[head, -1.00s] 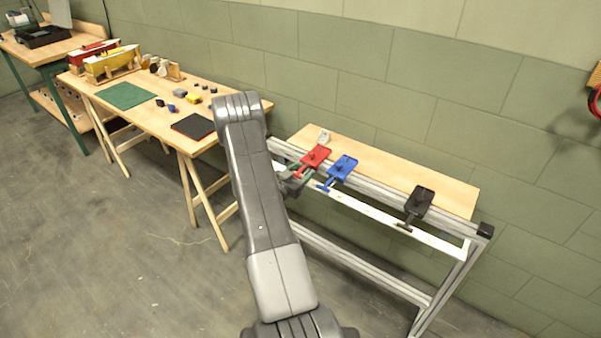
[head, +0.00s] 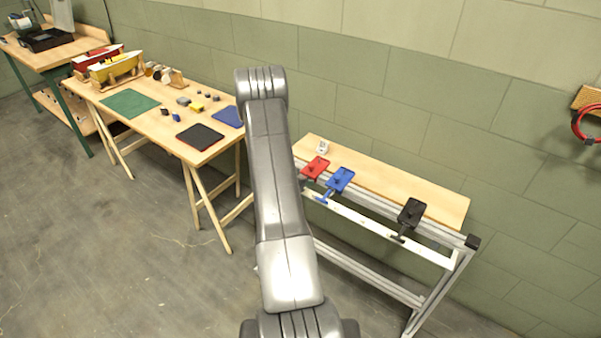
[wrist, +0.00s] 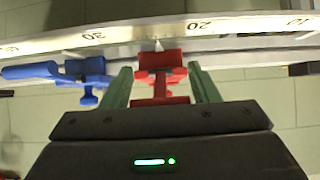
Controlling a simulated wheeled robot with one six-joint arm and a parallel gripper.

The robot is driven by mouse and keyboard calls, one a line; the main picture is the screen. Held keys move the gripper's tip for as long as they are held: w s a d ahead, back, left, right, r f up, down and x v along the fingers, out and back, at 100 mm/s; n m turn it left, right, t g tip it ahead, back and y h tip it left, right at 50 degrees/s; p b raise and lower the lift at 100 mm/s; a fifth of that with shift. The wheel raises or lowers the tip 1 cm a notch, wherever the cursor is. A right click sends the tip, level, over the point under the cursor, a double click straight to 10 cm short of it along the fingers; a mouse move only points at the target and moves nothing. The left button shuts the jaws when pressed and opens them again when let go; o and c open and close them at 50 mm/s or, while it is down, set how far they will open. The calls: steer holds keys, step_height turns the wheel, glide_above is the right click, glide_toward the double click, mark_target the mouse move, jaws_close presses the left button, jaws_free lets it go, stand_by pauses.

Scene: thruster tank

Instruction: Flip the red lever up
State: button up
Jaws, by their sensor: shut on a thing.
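The red lever (head: 316,168) is mounted on the rail of the bench frame, left of the blue one. In the wrist view its red handle (wrist: 162,75) lies between the two green fingers of my gripper (wrist: 160,88), which is shut on it. In the head view my grey arm hides the gripper and part of the area just left of the red lever.
A blue lever (head: 340,180) sits close to the right of the red one; it also shows in the wrist view (wrist: 60,72). A black lever (head: 411,212) is farther right. A white ruler strip (head: 385,228) runs along the rail's front. A table with small blocks stands left.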

steer(key=shift+w+d+r+g+y+p, duration=0.15)
steer(key=shift+r+g+y+p, duration=0.15)
steer(key=shift+g+p, duration=0.25)
steer(key=shift+w+d+r+g+y+p, duration=0.1)
steer(key=shift+r+g+y+p, duration=0.1)
steer(key=shift+g+y+p, duration=0.3)
steer(key=shift+w+d+r+g+y, duration=0.1)
steer(key=shift+w+r+g+y, duration=0.1)
steer(key=shift+g+y, duration=0.5)
steer(key=shift+w+d+r+g+y, duration=0.15)
steer(key=shift+g+y, duration=0.25)
steer(key=shift+g, duration=0.75)
steer(key=o, duration=0.9)
steer(key=shift+o, duration=0.2)
steer(key=shift+a, duration=0.1)
